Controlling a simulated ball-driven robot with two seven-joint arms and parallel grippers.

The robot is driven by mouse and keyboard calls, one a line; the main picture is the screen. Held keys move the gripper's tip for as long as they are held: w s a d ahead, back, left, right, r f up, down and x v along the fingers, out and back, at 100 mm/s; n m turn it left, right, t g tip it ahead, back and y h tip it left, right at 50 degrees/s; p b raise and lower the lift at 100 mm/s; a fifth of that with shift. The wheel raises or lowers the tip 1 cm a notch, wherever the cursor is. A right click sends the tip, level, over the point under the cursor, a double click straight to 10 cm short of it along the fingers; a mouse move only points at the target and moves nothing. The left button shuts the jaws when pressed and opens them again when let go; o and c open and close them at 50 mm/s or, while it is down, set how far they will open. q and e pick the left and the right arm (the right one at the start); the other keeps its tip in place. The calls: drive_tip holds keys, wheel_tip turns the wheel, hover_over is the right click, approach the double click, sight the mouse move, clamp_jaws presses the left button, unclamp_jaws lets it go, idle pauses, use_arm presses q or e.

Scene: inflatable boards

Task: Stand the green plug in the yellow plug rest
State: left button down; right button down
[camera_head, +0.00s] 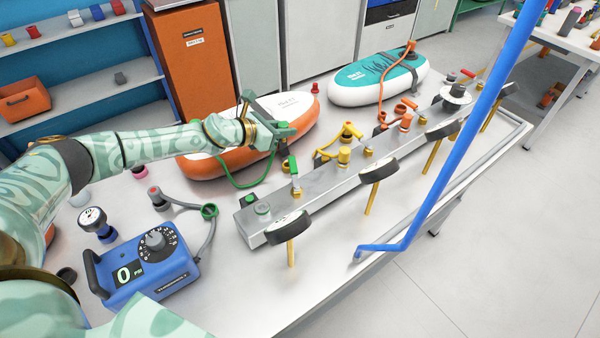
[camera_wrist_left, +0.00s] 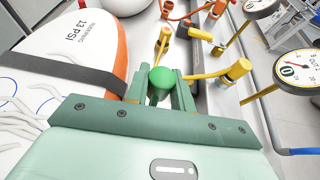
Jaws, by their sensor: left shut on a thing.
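My left gripper (camera_head: 285,130) is shut on the green plug and holds it raised near the orange-and-white board. The plug shows as a round green end (camera_wrist_left: 162,78) between the fingers in the left wrist view; its lower part is hidden. A green hose (camera_head: 237,186) loops from the board's side up towards the gripper. Yellow fittings stand beyond the gripper: a yellow cylinder (camera_head: 344,155) on the metal manifold and a yellow piece with a hose (camera_head: 348,131) behind it. I cannot tell which of them is the yellow plug rest. My right gripper is out of view.
A blue pump box (camera_head: 148,262) stands at the front left. A teal-and-white board (camera_head: 378,80) lies at the back. A blue pole crosses the right side.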

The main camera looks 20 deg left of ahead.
use_arm(q)
drive_tip(key=shift+d+f, duration=0.1)
drive_tip(key=shift+d, duration=0.1)
drive_tip(key=shift+h, duration=0.3)
drive_tip(key=f+b, duration=0.2)
drive_tip(key=f, duration=0.1)
drive_tip(key=f+b, duration=0.2)
drive_tip(key=f, duration=0.2)
drive_tip(key=shift+s+d, duration=0.15)
drive_tip(key=shift+d, duration=0.05)
wheel_tip(320, 180, down, 3)
drive_tip(key=shift+s+f+b, duration=0.1)
drive_tip(key=shift+b, duration=0.9)
drive_tip(key=c, duration=1.2)
unclamp_jaws()
